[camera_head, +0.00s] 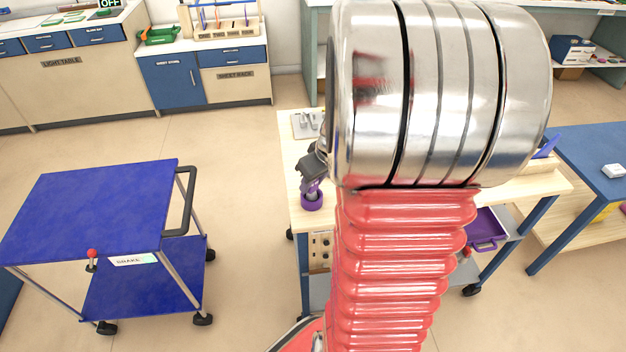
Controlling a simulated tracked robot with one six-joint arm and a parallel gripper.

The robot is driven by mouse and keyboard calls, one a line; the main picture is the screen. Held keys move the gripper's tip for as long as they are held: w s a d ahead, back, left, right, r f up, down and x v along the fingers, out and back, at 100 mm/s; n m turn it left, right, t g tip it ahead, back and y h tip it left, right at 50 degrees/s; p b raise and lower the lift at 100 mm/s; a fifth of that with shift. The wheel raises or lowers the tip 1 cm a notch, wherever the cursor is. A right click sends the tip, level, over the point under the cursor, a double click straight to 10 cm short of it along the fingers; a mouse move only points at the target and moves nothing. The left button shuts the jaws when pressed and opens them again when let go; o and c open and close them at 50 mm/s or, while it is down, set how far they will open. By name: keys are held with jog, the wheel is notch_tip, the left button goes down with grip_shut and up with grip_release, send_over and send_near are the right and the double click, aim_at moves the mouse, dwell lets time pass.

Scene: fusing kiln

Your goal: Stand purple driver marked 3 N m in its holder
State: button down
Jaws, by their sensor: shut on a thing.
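My gripper (312,184) shows just left of my own arm, pointing down over the left end of the pale wood-topped bench (298,212). It is shut on the purple driver (311,202), whose round purple end shows below the jaws. I cannot tell whether that end touches the bench top. The 3 N m marking cannot be read. I cannot make out the driver's holder for certain; my arm hides the middle of the bench.
A blue trolley (95,208) with a brake tag stands at the left. A grey plate (306,124) with small metal parts lies on the bench behind my gripper. A purple bin (487,228) sits under the bench's right side. A blue table (590,150) stands at the far right.

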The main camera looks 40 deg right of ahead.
jog(key=shift+f, duration=0.5)
jog(key=c, duration=1.3)
grip_release()
jog(key=shift+c, duration=0.2)
jog(key=shift+r, duration=0.1)
jog(key=v, duration=1.3)
jog(key=shift+s+r, duration=0.15)
jog(key=shift+r, duration=0.1)
jog(key=s+a+r, duration=0.2)
jog(key=a, duration=1.1)
jog(key=s+a+r+t, duration=0.1)
jog(key=s+a+r, duration=0.1)
jog(key=a, duration=1.1)
jog(key=shift+s+a+n, duration=0.3)
jog(key=shift+a+n, duration=0.1)
